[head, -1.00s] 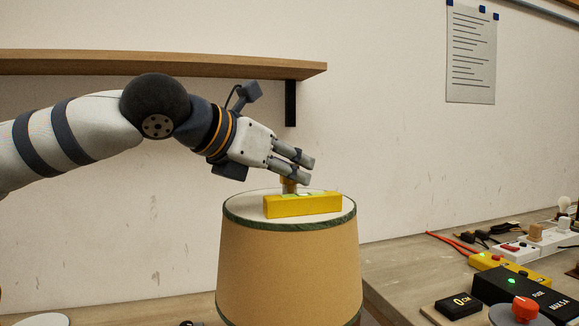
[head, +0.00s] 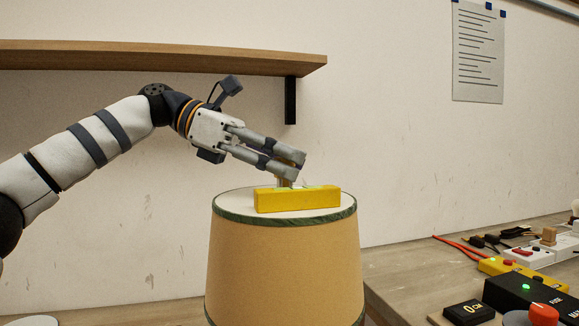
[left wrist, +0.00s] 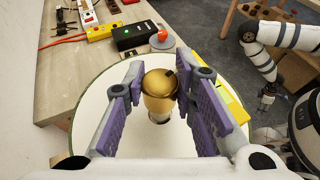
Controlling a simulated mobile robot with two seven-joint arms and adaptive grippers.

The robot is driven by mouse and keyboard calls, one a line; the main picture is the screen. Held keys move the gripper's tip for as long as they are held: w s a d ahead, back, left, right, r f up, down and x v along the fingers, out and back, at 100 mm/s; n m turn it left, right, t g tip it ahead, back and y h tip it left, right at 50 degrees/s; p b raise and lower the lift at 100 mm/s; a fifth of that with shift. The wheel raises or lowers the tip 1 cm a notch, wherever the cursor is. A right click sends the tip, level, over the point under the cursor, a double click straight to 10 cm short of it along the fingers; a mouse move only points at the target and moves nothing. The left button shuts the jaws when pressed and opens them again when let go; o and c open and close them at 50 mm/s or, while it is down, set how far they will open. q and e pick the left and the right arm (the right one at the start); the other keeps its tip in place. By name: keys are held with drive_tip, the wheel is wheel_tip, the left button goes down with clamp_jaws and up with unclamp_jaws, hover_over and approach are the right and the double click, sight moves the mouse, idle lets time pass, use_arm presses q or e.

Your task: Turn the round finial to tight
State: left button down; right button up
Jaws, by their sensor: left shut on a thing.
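The round finial (left wrist: 160,88) is a brass-coloured knob with a dark mark on its top. It stands above the middle of the lamp shade's pale top. In the left wrist view it sits between the purple finger pads of my left gripper (left wrist: 155,92), which is shut on it. In the head view the left gripper (head: 291,167) reaches down from the left, and its fingers hide most of the finial. The tan lamp shade (head: 285,265) has a green rim. My right gripper (left wrist: 267,103) is small at the right of the left wrist view; its jaws are unclear.
A yellow level-like bar (head: 298,200) lies on the shade's top, close beside the fingers. On the workbench (head: 390,262) at right are a black box with a green light (head: 525,292), a red knob (head: 544,313) and a power strip. A wooden shelf (head: 160,58) hangs behind.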

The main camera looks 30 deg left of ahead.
use_arm(q)
drive_tip(key=m+g, duration=0.2)
drive_tip(key=shift+f+g+h, duration=0.1)
drive_tip(key=shift+g+h, duration=0.2)
drive_tip(key=shift+h, duration=0.1)
drive_tip(key=shift+m+g, duration=1)
drive_tip(key=c, duration=1.3)
unclamp_jaws()
